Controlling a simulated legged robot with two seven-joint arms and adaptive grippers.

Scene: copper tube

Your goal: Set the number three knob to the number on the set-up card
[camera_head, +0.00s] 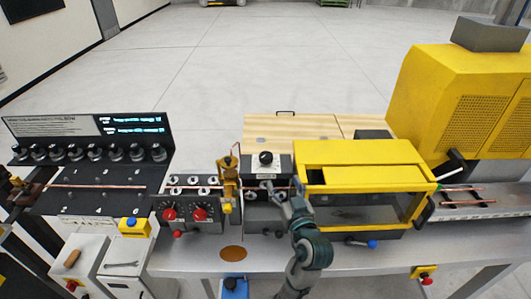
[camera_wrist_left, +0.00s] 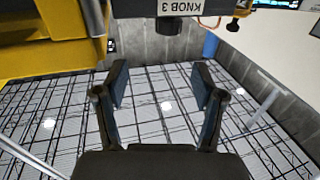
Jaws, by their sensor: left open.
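My left gripper (camera_head: 283,188) is in front of the grey unit in the middle of the bench. It also shows in the left wrist view (camera_wrist_left: 160,78), open, with nothing between its fingers. In that view a label reading "KNOB 3" (camera_wrist_left: 262,5) is at the top edge. A dark round knob (camera_wrist_left: 167,107) stands below the dark panel, beyond the fingertips and apart from them. In the head view a black knob (camera_head: 266,158) sits on the grey unit; I cannot tell if it is the same one. I cannot make out a set-up card. My right gripper is not in view.
A yellow guarded machine (camera_head: 360,165) stands close right of my gripper. A yellow post (camera_head: 229,180) and a box with red knobs (camera_head: 185,213) stand to its left. A black panel with a lit display (camera_head: 132,124) is at far left. The bench front (camera_head: 235,254) is mostly clear.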

